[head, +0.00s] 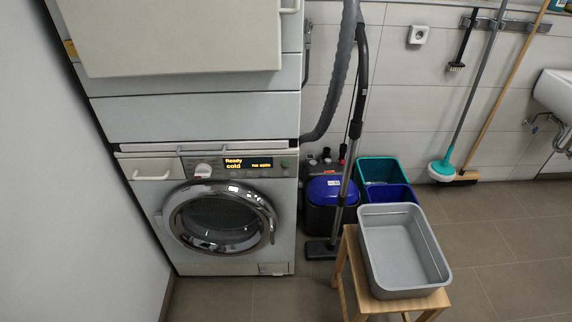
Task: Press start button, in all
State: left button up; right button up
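The front-loading machine (222,228) stands at the lower left, with its round chrome-rimmed door (219,217) shut. Its control panel (235,166) runs across the top of its front. The lit display (248,162) reads "Ready" and "cold", with smaller text at its right that I cannot read surely. A round white dial (203,170) sits left of the display. A small greenish button (285,164) sits at the panel's right end; its label is too small to read. Neither of my grippers shows in the head view.
A stacked white unit (200,117) sits above the machine. A wooden stool (355,270) with a grey tub (405,292) stands at the right front. A vacuum hose (340,80) and tube, and bins (385,172), stand right of the machine. The floor before the machine looks clear.

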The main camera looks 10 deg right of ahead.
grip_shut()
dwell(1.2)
